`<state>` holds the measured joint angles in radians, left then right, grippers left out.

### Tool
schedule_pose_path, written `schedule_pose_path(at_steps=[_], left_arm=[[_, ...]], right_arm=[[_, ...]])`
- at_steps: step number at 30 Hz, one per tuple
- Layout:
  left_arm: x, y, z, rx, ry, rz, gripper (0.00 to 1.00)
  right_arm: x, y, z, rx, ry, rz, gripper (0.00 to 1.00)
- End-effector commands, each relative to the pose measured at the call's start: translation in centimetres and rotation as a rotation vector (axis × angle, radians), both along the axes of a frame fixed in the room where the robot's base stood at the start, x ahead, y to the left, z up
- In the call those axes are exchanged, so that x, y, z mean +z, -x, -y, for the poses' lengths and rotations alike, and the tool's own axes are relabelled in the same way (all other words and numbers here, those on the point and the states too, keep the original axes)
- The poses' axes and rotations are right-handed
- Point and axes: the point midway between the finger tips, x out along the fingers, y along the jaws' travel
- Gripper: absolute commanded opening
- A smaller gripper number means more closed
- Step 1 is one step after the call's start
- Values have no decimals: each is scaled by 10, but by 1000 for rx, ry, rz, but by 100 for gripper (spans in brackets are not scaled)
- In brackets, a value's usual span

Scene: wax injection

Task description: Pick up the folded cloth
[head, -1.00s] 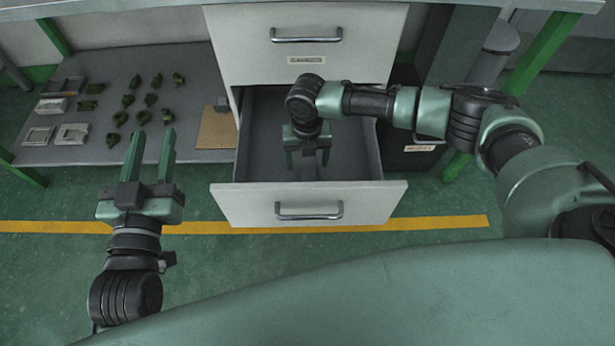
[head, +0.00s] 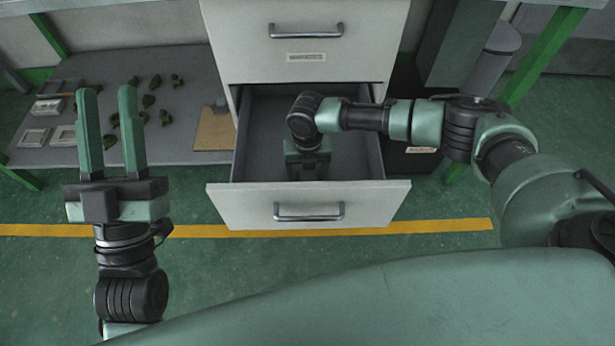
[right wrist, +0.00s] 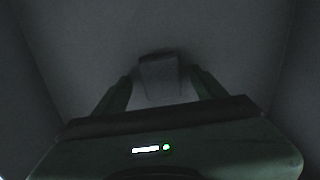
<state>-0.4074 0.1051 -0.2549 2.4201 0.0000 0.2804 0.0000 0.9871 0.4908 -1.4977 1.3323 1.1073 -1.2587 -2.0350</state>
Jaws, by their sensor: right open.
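A small grey folded piece, likely the folded cloth (right wrist: 160,72), lies on the dark drawer floor in the right wrist view. My right gripper (head: 307,172) points down inside the open drawer (head: 235,205). Its open fingers show on either side of the grey piece in the right wrist view; the dim picture does not show whether they touch it. In the head view my gripper and arm hide the cloth. My left gripper (head: 109,92) is open and empty, raised in front of the low shelf at the left.
A closed drawer (head: 345,55) sits above the open one, whose walls surround my right gripper. The low shelf (head: 185,75) at the left holds several dark green pieces, pale frames (head: 35,137) and a tan board (head: 215,130). A table leg (head: 540,55) stands at the right.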

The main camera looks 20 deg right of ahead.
Motion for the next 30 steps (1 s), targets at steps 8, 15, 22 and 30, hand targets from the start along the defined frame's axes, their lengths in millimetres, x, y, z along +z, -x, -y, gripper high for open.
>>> schedule_pose_path(at_steps=[8, 15, 22, 30], left_arm=[[0, 0, 0, 0, -1, -2, 36], [0, 0, 0, 1, -2, -3, 36], [-1, -3, 0, 1, -5, -17, 36], [-34, -25, 2, 12, -65, -230, 36]], right_arm=[[0, 0, 0, 0, 0, 0, 26], [0, 0, 0, 0, 0, 0, 6], [4, 0, 0, 0, -1, 0, 6], [29, 0, 0, 0, -1, 1, 6]])
